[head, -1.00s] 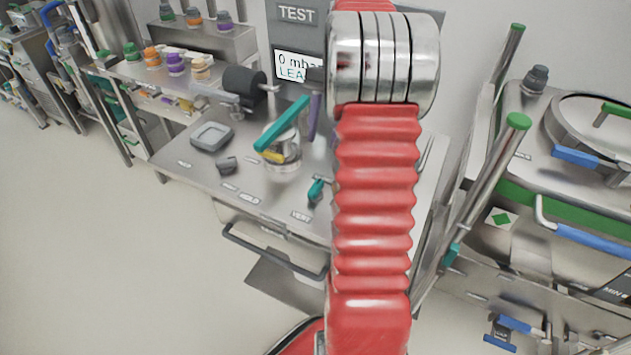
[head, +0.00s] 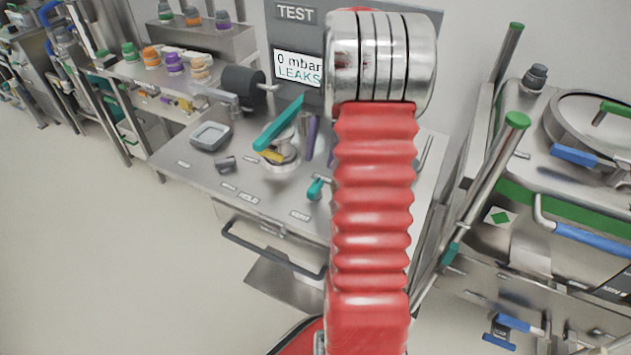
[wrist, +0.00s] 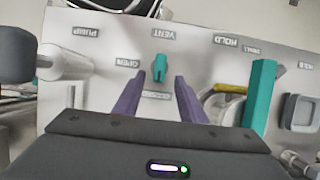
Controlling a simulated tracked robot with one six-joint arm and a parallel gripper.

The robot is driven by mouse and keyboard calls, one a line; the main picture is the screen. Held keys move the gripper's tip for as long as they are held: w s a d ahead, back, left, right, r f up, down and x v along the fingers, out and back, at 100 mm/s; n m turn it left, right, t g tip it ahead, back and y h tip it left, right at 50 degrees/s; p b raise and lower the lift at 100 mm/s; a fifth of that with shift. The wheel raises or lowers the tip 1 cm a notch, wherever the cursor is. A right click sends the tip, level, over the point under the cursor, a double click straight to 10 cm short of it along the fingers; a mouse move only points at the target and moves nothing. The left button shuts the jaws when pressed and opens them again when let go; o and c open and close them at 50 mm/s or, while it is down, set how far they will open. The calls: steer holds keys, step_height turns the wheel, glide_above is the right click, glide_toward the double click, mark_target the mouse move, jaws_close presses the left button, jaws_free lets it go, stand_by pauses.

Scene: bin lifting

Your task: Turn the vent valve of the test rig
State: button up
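The vent valve is a small teal handle (head: 315,189) near the front of the test rig's metal top (head: 262,190), behind the VENT label. In the wrist view the teal handle (wrist: 159,67) stands centred just beyond the fingertips, near the upside-down VENT label. My gripper (wrist: 159,78) is open, with its two purple fingers spread to either side of the handle's line and nothing between them. A purple finger (head: 311,138) shows beside my red arm in the head view; the rest of the gripper is mostly hidden. I cannot tell its height above the valve.
A larger teal lever (head: 279,124) over a round metal fitting stands left of the vent valve; it also shows at right in the wrist view (wrist: 262,92). A grey square dish (head: 210,136) and a black cylinder (head: 244,84) are farther left. A display (head: 298,68) reads 0 mbar LEAKS.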

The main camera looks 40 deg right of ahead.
mark_target(315, 185)
steer(key=x, duration=0.8)
steer(key=shift+f, duration=0.2)
jaws_close()
